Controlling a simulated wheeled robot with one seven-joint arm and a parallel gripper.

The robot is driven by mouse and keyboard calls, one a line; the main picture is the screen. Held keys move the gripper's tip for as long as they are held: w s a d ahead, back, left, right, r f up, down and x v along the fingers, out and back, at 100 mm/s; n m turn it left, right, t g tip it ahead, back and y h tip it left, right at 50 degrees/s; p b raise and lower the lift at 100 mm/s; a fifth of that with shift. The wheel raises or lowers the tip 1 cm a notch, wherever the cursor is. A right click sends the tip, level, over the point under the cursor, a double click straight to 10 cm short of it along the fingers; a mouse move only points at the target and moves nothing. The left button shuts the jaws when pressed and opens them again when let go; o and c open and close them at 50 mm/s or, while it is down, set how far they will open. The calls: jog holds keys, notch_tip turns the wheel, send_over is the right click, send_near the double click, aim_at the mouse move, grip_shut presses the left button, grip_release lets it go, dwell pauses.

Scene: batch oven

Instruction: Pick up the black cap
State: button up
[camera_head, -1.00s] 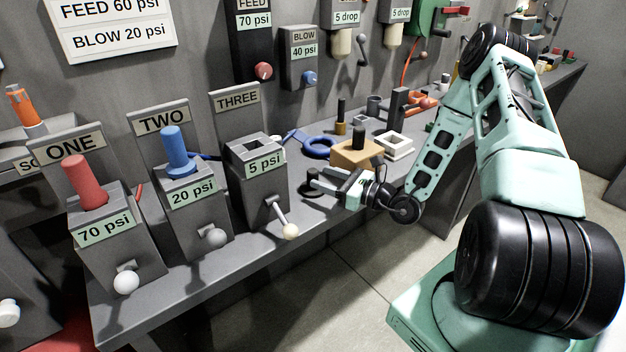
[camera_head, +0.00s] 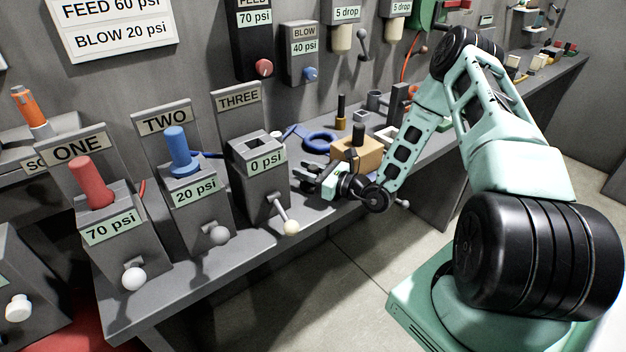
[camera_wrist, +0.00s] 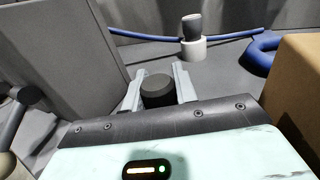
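A round black cap (camera_wrist: 158,90) is between the two pale fingers of my gripper (camera_wrist: 160,86) in the wrist view. The fingers stand apart on either side of it, and I see no clear grip on it. Its lower part is hidden by the gripper body. In the head view my gripper (camera_head: 312,181) is low over the bench, just right of station THREE (camera_head: 258,180). I cannot clearly make out the cap there.
A tan block (camera_head: 356,153) with a black cylinder on top stands close right of my gripper; it also shows in the wrist view (camera_wrist: 296,90). A blue ring (camera_head: 320,143) lies behind. Station THREE's lever (camera_head: 287,220) juts out at the front left. It reads 0 psi.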

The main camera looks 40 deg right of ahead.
jog(key=shift+c, duration=0.2)
notch_tip(320, 180, up, 10)
jog(key=b, duration=0.1)
dwell(0.7)
dwell(1.1)
